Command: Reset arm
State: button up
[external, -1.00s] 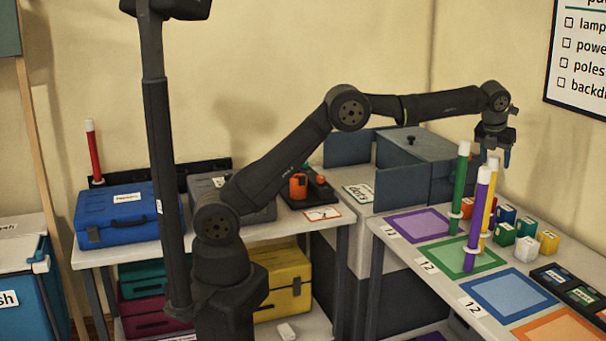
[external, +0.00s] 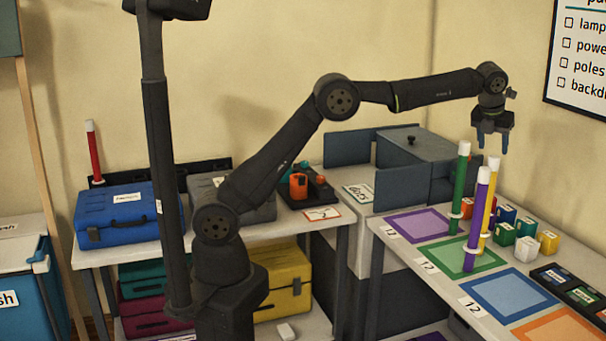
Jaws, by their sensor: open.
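My gripper (external: 493,143) is open and empty, with its fingers pointing down. It hangs in the air above the back of the right table, in front of the cream wall. The tops of the green pole (external: 460,188), the yellow pole (external: 489,208) and the purple pole (external: 478,220) are just below and in front of it in the picture. The three poles stand upright and the gripper holds none of them. My arm is stretched out to the right from its base.
Coloured blocks (external: 526,250) and a dark tray (external: 543,271) lie right of the poles. A grey box with open flaps (external: 418,146) stands behind. A blue case (external: 115,216) and a red pole (external: 94,152) are on the left table. Purple (external: 395,225) and blue mats (external: 487,307) are bare.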

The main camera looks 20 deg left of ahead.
aim_at(492, 172)
jog(key=x, duration=1.1)
jog(key=shift+s, duration=0.1)
notch_tip(492, 172, up, 10)
jog(key=shift+r, duration=0.15)
jog(key=shift+a+r, duration=0.15)
jog(key=shift+a, duration=0.15)
jog(key=w+a+r+n+y, duration=0.1)
jog(key=w+a+n, duration=0.25)
jog(key=a, duration=0.65)
jog(key=w+a+r+n+y, duration=0.1)
jog(key=w+a+n+y, duration=0.2)
jog(key=a, duration=0.8)
jog(key=w+a+r+n, duration=0.2)
jog(key=w+a+n, duration=0.15)
jog(key=a, duration=0.65)
jog(key=s+a+n+g, duration=0.1)
jog(key=s+a+n, duration=0.3)
jog(key=a, duration=1)
jog(key=s+a+f+n+g+y, duration=0.1)
jog(key=s+a, duration=0.5)
jog(key=a, duration=0.9)
jog(key=shift+s+a+n+g+y, duration=0.25)
jog(key=shift+n+g, duration=0.25)
jog(key=shift+n, duration=0.9)
jog(key=shift+w+d+f, duration=0.1)
jog(key=shift+w+f, duration=0.05)
